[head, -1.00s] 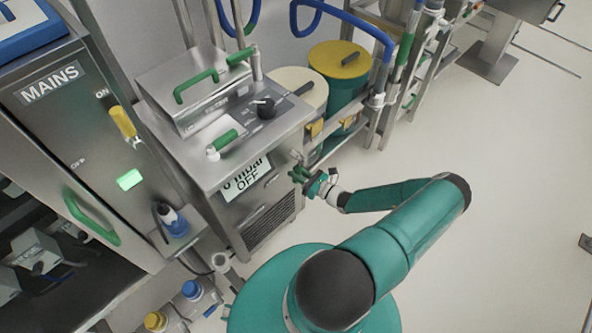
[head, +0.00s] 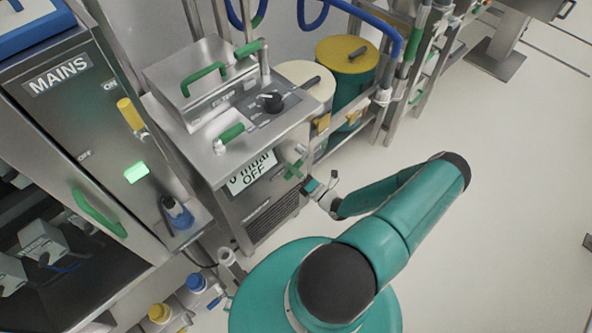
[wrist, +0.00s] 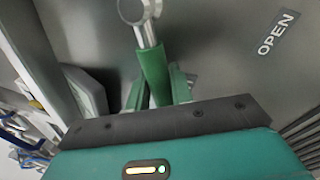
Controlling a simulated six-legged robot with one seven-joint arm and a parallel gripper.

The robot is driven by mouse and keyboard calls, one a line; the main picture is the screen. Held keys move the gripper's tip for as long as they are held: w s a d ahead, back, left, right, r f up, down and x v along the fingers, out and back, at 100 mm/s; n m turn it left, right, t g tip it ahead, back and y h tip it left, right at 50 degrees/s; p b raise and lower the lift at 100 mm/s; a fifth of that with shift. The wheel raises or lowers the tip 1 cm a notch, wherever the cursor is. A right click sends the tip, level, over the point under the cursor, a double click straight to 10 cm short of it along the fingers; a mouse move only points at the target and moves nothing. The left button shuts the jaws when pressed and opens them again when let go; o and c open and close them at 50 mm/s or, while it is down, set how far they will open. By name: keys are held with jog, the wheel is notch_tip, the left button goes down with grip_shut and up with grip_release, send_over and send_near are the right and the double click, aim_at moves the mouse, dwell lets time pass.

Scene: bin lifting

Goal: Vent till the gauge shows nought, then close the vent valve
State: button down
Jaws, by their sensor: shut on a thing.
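The vent valve has a green lever (wrist: 152,72) on a round metal hub (wrist: 138,10), near an "OPEN" label (wrist: 277,33) in the wrist view. My gripper (wrist: 160,95) is shut on this lever; its dark palm hides the lever's lower end.
A MAINS cabinet (head: 75,110) with a yellow lever (head: 130,114) and lit green lamp (head: 136,173) stands at left. Capped bottles (head: 195,284) are at lower left. Drums (head: 345,70) and pipes stand behind the machine.

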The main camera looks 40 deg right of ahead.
jog(key=m, duration=0.1)
jog(key=r+m, duration=0.1)
jog(key=m, duration=0.1)
jog(key=shift+a+r+h, duration=0.3)
jog(key=shift+r+m+h, duration=0.5)
jog(key=shift+r+m, duration=0.2)
jog(key=shift+m, duration=0.7)
jog(key=c, duration=1.3)
grip_release()
jog(key=s+f, duration=0.1)
jog(key=s, duration=0.8)
jog(key=s+f, duration=0.1)
jog(key=s, duration=0.3)
jog(key=shift+s+d+f, duration=0.15)
jog(key=shift+s+f, duration=0.15)
jog(key=shift+f, duration=0.05)
